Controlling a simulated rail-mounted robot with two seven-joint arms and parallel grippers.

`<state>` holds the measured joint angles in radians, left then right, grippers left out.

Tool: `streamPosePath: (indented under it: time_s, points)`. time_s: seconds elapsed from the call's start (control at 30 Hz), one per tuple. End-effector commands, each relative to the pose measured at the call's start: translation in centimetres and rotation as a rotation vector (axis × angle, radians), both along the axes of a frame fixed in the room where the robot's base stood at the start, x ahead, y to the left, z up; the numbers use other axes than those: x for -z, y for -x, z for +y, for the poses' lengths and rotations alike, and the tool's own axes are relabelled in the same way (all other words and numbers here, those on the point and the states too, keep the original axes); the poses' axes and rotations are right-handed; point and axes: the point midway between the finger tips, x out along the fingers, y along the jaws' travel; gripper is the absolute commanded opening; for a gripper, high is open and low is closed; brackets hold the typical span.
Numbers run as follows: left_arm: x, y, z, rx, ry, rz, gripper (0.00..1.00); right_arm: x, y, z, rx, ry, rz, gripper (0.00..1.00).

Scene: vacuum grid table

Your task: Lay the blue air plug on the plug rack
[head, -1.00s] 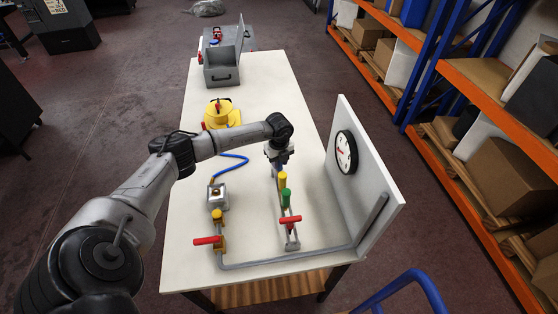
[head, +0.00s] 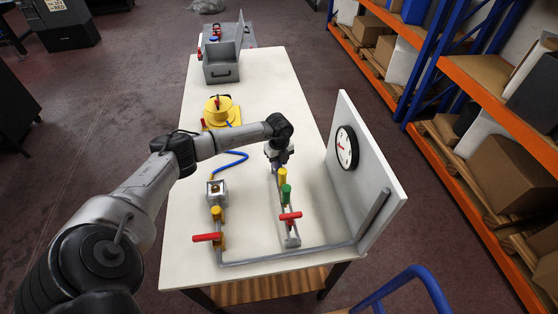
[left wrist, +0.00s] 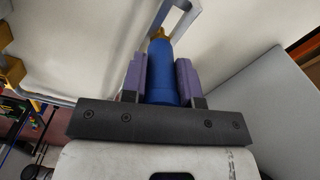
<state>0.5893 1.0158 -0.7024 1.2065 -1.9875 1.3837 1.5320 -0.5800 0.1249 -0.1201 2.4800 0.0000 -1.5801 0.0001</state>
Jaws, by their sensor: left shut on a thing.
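My left gripper (head: 278,163) is shut on the blue air plug (left wrist: 162,75), which lies between its purple fingers with its brass tip pointing away from the wrist. In the head view the gripper hides most of the plug. The gripper is at the far end of the grey plug rack (head: 291,239), which holds a yellow plug (head: 283,176), a green plug (head: 286,192) and a red-handled piece (head: 290,217). In the left wrist view a grey frame (left wrist: 184,22) shows just beyond the brass tip; I cannot tell whether they touch. My right gripper is not in view.
A white panel with a round gauge (head: 347,148) stands right of the rack. A grey pipe (head: 285,256) runs along the table's front. A red-handled valve (head: 207,237), a small block (head: 215,188) and a yellow hose reel (head: 217,110) stand left. A grey box (head: 221,70) is behind.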

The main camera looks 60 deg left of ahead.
Motion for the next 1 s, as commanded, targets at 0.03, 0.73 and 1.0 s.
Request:
streamPosePath:
  time_s: [0.03,0.73,1.0]
  points:
    - [0.0,0.0,0.0,0.000,0.000,0.000,0.04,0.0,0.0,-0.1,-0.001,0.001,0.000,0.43]
    - [-0.3,0.0,0.0,0.000,0.000,-0.001,0.58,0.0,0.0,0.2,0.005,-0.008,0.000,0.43]
    - [-4.4,-0.1,0.1,0.001,-0.001,-0.004,0.58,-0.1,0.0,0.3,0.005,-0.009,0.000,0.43]
